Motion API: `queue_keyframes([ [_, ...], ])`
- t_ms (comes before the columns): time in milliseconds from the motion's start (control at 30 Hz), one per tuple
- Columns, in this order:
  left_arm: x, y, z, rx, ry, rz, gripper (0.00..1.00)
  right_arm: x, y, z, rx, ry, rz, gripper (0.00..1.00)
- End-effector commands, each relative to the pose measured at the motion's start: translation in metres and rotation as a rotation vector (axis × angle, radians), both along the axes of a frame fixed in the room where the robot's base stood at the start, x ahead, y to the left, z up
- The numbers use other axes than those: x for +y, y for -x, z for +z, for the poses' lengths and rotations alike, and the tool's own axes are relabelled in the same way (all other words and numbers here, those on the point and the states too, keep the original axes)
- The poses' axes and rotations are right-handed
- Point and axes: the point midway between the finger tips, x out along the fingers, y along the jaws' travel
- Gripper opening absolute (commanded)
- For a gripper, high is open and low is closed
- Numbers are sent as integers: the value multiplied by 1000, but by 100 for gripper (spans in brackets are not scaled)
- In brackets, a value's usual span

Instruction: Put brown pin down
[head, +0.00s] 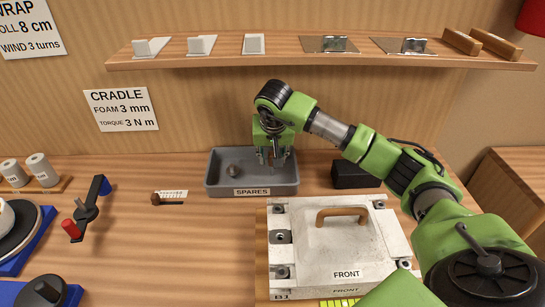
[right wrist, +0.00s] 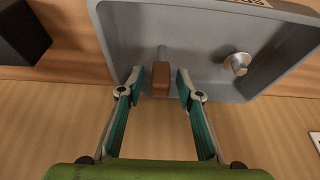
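The brown pin (right wrist: 161,78) has a brown block-like head and a thin grey shaft. In the right wrist view it is between the two fingertips of my right gripper (right wrist: 160,82), with a visible gap on each side. My right gripper is open. In the head view this gripper (head: 272,158) points down at the right part of the grey SPARES tray (head: 212,183), and the pin cannot be made out there. The tray also fills the upper part of the right wrist view (right wrist: 205,75). I cannot tell whether the pin touches the tray floor. My left gripper is not in view.
A round metal piece (head: 232,171) is in the tray's left part. A white case (head: 310,245) with a brown handle stands in front of the tray. A black block (head: 355,175) is to the right. A shelf (head: 230,63) runs above.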

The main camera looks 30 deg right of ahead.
Motion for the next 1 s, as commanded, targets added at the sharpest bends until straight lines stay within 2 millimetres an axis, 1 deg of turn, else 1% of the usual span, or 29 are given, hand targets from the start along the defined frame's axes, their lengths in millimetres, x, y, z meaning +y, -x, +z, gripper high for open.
queue_keyframes([
  [167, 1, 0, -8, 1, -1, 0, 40, 7, 9, 30, -8, 1, 2, 33],
  [300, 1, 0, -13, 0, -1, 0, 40, 12, 19, 59, -8, 2, 1, 33],
  [500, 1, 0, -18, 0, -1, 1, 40, 20, 31, 92, -6, 0, 1, 33],
  [600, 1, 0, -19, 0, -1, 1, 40, 22, 35, 102, -4, 1, 2, 33],
  [700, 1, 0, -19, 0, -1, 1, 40, 23, 37, 107, -2, 1, 1, 33],
  [1000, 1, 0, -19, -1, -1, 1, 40, 23, 38, 108, -1, 1, 1, 33],
])
